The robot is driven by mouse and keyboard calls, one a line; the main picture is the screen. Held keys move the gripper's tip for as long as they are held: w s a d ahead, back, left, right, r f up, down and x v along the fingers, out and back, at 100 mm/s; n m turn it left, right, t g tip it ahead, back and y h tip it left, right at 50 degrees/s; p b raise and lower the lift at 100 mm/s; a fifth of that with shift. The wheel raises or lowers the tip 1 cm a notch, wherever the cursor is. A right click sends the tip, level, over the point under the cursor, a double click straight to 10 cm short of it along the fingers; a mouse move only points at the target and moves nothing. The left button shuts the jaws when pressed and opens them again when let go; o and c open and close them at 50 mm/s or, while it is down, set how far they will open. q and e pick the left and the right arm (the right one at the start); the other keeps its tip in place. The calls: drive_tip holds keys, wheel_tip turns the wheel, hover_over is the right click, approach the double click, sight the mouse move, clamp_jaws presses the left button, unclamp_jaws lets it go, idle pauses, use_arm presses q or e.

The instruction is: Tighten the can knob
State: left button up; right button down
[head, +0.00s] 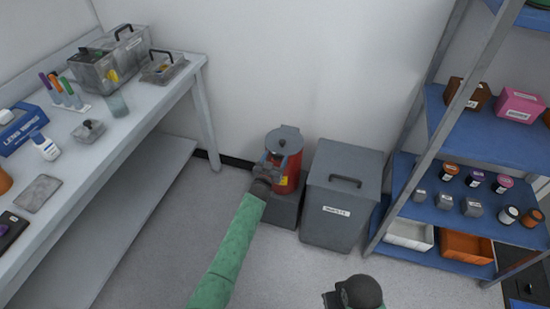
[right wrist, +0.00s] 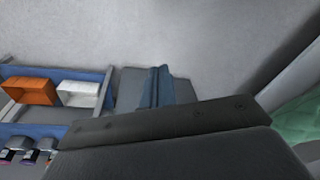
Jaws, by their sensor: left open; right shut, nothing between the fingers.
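A red can (head: 294,170) with a yellow label and a grey lid stands on a low dark grey block (head: 285,213) against the back wall. A small dark knob (head: 282,142) sits on top of its lid. My left gripper (head: 270,160) is open at the can's front left side, below the lid and knob; I cannot tell whether it touches the can. The gripper hides part of the can's body. In the right wrist view my right gripper (right wrist: 157,86) is shut with nothing in it, away from the can.
A grey lidded bin (head: 339,205) stands right beside the can. A shelf rack (head: 470,140) with jars, boxes and trays is on the right. A white bench (head: 120,140) with bins and tools is on the left. The floor in front is clear.

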use_arm(q)
drive_tip(key=shift+w, duration=0.2)
drive_tip(key=c, duration=1)
use_arm(e)
drive_tip(key=shift+s+a+f, duration=0.15)
drive_tip(key=shift+s+a, duration=0.05)
drive_tip(key=shift+a, duration=0.05)
